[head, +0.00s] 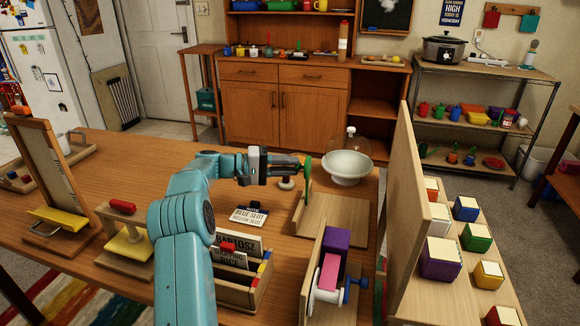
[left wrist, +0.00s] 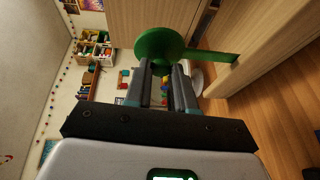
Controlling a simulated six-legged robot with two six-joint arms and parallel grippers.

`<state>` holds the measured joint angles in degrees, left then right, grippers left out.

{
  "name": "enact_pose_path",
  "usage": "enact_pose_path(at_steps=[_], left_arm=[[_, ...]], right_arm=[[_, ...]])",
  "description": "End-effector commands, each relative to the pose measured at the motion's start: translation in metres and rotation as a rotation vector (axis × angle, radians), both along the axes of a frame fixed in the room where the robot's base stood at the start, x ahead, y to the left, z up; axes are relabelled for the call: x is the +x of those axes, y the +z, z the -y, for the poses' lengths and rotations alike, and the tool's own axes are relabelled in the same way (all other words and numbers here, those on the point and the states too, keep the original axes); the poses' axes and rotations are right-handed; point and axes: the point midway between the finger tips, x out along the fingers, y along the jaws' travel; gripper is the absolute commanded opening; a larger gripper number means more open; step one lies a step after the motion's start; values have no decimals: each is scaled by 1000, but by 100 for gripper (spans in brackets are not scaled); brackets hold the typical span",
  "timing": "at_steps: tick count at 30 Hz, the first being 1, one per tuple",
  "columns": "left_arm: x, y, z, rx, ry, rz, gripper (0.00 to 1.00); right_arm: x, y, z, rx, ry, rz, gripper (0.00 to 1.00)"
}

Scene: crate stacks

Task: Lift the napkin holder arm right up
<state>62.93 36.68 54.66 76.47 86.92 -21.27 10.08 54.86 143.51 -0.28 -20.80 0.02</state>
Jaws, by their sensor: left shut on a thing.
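A green arm with a round disc end (head: 306,170) stands by a light wooden holder (head: 338,218) on the table; I take it for the napkin holder arm. In the left wrist view the green disc (left wrist: 158,43) is at the fingertips, and a green bar (left wrist: 212,55) runs from it to a wooden panel. My left gripper (head: 297,167) reaches in from the left and is shut on the green arm. It also shows in the left wrist view (left wrist: 162,72). The exact contact is partly hidden by the disc. My right gripper is not in view.
A purple block (head: 334,240) and a wooden card box (head: 232,292) are in front. A tall wooden panel (head: 405,210) stands at the right, with coloured cubes beyond.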

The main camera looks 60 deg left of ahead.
Motion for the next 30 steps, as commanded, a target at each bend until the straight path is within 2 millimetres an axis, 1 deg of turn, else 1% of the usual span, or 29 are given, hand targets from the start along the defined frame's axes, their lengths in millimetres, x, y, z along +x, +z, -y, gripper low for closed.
enact_pose_path(at_steps=[1,11,12,14,24,26,29,30], left_arm=[[-1,-6,0,-3,-2,-11,0],[0,-8,1,-5,-5,-15,0],[0,-9,1,-5,-5,-15,30],[0,-9,1,-5,-5,-15,50],[-3,-4,-1,-2,-1,-9,50],[-8,-4,-4,-1,0,-9,50],[-23,-2,-13,-2,2,-10,50],[-32,-1,-17,-2,3,-10,50]], right_arm=[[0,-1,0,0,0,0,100],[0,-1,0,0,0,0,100],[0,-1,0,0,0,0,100],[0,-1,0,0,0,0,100],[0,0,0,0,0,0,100],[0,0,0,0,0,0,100],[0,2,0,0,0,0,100],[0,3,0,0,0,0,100]])
